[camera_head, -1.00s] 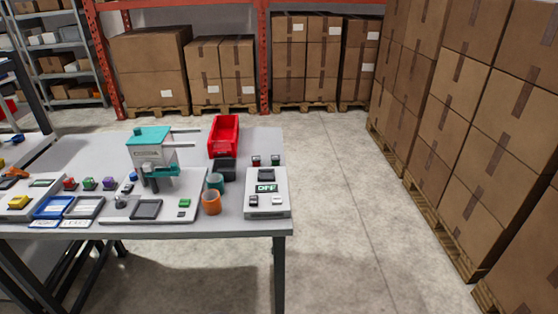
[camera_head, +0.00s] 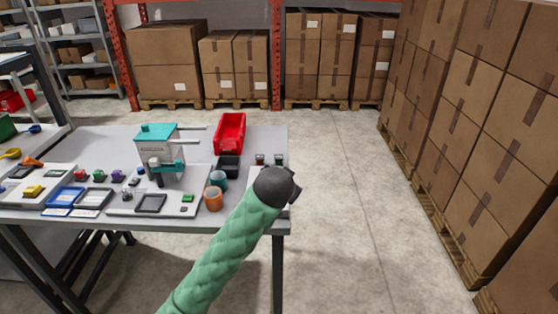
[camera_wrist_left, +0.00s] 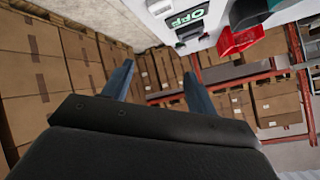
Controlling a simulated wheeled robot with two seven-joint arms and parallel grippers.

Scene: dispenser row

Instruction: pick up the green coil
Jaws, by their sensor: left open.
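No item is plainly shaped as a coil. The nearest in colour is a teal-green hollow cylinder (camera_head: 219,180) standing near the table's right end, behind an orange one (camera_head: 213,199). In the left wrist view a dark green-teal thing (camera_wrist_left: 250,13) is cut off at the top edge; I cannot tell if it is the same cylinder. My left gripper (camera_head: 293,186), at the end of a green-sleeved arm, is over the table's right edge, right of the cylinders. Its two fingers (camera_wrist_left: 160,85) are apart and nothing is between them. My right gripper is not in view.
The grey table (camera_head: 60,218) carries a white-and-teal press (camera_head: 158,145), a red bin (camera_head: 230,132) and a small black box (camera_head: 228,167). The floor right of the table is clear up to stacked cartons (camera_head: 480,130).

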